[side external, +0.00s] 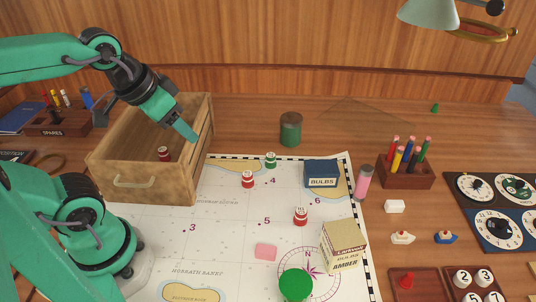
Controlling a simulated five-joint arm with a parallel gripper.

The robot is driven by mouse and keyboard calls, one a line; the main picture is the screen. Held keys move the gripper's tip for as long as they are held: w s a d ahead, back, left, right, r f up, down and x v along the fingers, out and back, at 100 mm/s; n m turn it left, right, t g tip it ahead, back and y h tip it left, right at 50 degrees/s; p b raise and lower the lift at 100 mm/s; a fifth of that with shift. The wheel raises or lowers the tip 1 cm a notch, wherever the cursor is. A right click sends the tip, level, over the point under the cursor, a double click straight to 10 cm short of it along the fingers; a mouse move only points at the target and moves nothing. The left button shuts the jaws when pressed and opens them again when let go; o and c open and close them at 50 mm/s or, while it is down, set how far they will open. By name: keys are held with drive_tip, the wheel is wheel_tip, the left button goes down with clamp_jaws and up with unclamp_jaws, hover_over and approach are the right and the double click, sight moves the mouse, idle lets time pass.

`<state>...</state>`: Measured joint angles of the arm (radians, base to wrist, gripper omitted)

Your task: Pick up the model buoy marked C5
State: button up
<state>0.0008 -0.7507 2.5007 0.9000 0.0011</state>
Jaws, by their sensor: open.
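Several small model buoys show in the side view. A red and white buoy (248,179) and a green and white buoy (270,160) stand on the upper part of the chart. Another red and white buoy (301,216) stands right of the chart's middle. One more red and white buoy (164,153) is inside the wooden crate (150,189). The marks on them are too small to read, so I cannot tell which is C5. My gripper (190,132) is open and empty, above the crate's right side, pointing down to the right, apart from every buoy.
The chart (215,240) also holds a BULBS box (321,174), an AMBER box (343,246), a pink eraser (265,252) and a green round object (296,285). A green tin (291,129) stands behind it. A pencil block (405,174) and dial panel (490,205) lie right.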

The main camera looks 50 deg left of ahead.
drive_tip(key=shift+o, duration=0.6)
drive_tip(key=shift+w, duration=0.1)
drive_tip(key=n+g, duration=0.5)
hover_over(248, 174)
drive_tip(key=f, duration=1.5)
drive_tip(key=shift+s+d+f, duration=0.1)
drive_tip(key=shift+s, duration=0.1)
drive_tip(key=shift+w+f+g, duration=0.25)
drive_tip(key=shift+f+g, duration=0.05)
drive_tip(key=shift+f, duration=0.35)
drive_tip(key=shift+f, duration=0.1)
drive_tip(key=shift+f, duration=1.2)
drive_tip(key=shift+f, duration=0.1)
